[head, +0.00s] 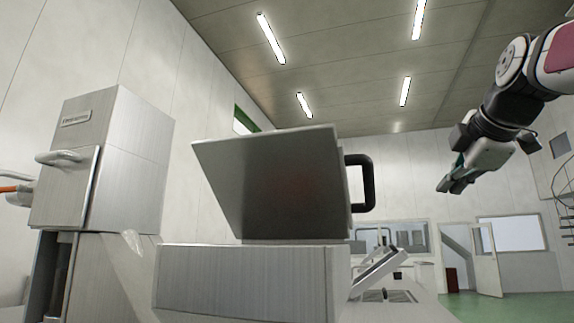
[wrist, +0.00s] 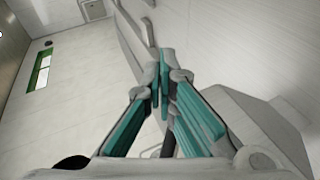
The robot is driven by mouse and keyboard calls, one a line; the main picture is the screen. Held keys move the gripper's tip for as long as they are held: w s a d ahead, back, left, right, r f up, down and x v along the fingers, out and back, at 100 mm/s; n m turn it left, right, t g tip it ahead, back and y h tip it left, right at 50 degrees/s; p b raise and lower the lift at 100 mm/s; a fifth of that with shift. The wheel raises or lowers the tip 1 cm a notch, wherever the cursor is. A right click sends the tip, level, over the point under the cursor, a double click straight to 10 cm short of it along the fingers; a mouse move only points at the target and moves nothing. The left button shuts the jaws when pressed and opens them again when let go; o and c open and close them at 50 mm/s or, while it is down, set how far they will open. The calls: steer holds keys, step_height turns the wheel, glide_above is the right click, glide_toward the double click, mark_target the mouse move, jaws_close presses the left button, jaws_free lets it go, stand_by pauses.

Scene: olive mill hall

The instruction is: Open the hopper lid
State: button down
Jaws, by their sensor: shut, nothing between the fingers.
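The hopper lid (head: 265,185) is a grey metal panel in the middle of the head view. It stands raised and tilted above the metal hopper body (head: 240,282). A black bar handle (head: 367,183) sticks out from its right side. My gripper (head: 448,188) is up in the air to the right of the handle, clearly apart from it. Its teal-padded fingers, also in the wrist view (wrist: 162,80), are shut together with nothing between them. The inside of the hopper is hidden from the head view. I cannot make out the lid in the wrist view.
A tall metal cabinet (head: 115,160) with a grey handle stands at the left. A small tilted panel (head: 378,268) sits low, right of the hopper body. A doorway (head: 487,272) and green floor lie far back right. The air between handle and gripper is clear.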

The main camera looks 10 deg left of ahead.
steer(key=t+h, duration=0.1)
steer(key=n+t+y+b, duration=0.2)
steer(key=n+y+b, duration=0.5)
steer(key=n+y, duration=1.15)
glide_toward(280, 140)
steer(key=s+f, duration=0.4)
steer(key=s, duration=0.3)
steer(key=shift+h, duration=0.55)
steer(key=shift+w+d+r+p+x, duration=0.25)
steer(key=shift+p+x, duration=0.6)
steer(key=shift+x, duration=1.25)
steer(key=shift+w+d+r+p+x, duration=0.1)
steer(key=shift+d+r+p+x, duration=0.55)
steer(key=shift+x, duration=1.45)
steer(key=shift+w+d+f+p+x, duration=0.15)
steer(key=shift+p+x, duration=0.95)
steer(key=shift+x, duration=1)
steer(key=shift+s, duration=0.1)
steer(key=shift+r, duration=0.1)
